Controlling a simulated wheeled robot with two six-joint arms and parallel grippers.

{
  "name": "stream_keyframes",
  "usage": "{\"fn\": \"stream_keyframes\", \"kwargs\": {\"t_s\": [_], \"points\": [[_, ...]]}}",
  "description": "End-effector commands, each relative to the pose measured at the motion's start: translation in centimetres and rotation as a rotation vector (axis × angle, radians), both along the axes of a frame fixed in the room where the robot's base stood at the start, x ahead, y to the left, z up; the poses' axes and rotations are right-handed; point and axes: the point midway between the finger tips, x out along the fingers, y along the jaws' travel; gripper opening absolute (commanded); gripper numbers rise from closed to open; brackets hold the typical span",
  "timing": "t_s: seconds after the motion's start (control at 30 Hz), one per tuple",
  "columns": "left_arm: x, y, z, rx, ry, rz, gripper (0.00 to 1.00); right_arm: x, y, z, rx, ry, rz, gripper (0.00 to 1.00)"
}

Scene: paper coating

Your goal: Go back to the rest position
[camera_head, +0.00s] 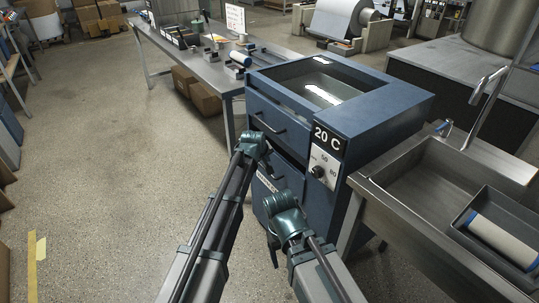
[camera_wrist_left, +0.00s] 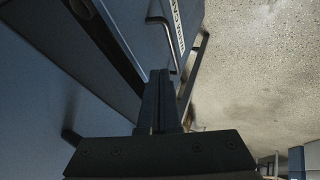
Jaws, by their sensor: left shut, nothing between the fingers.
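My left gripper (camera_wrist_left: 159,80) is shut and empty in the left wrist view, its two dark fingers together. They point toward the blue cabinet front with bar handles. In the head view my left arm reaches up the middle and its gripper end (camera_head: 264,157) is in front of the drawers of the blue cabinet (camera_head: 385,98). My right arm comes in from the bottom, and its wrist is bent downward lower in the picture.
The cabinet has a "20 C" display (camera_head: 327,139), a knob and an open basin on top. A steel sink (camera_head: 430,185) with a grey tray (camera_head: 510,215) holding a white roller stands at the right. A long workbench (camera_head: 185,55) is behind. The floor at the left is clear.

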Motion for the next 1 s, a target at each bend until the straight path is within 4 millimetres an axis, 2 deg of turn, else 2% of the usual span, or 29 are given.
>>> {"fn": "stream_keyframes", "kwargs": {"t_s": [0.03,0.17,0.5,0.57,0.67,0.77,0.8,0.9,1.0], "points": [[-0.8,0.2,1.5,0.000,0.000,0.000,0.00,0.0,0.0,1.5,0.000,0.000,0.000,0.72],[-1.7,0.5,2.5,0.001,0.001,0.000,0.00,0.0,0.0,2.5,0.000,0.000,0.000,0.72],[-2.0,0.6,2.6,0.001,0.001,-0.001,0.00,0.0,0.0,2.6,0.000,0.000,0.000,0.72],[-2.6,0.6,2.5,0.009,0.008,-0.009,0.00,0.0,0.0,2.6,0.000,0.000,0.000,0.72],[-5.8,0.7,1.8,0.059,0.049,-0.064,0.00,0.0,0.0,2.6,0.000,0.000,0.000,0.72],[-11.7,1.3,0.6,0.158,0.131,-0.176,0.00,0.0,0.0,2.6,0.000,0.000,0.000,0.72],[-14.6,1.6,0.1,0.204,0.174,-0.233,0.00,0.0,0.0,2.6,0.000,0.000,0.000,0.72],[-21.1,2.7,-0.9,0.307,0.277,-0.374,0.00,0.0,0.0,2.6,0.000,0.000,0.000,0.72],[-26.3,3.8,-1.4,0.383,0.362,-0.492,0.00,0.0,0.0,2.6,0.000,0.000,0.000,0.72]]}}
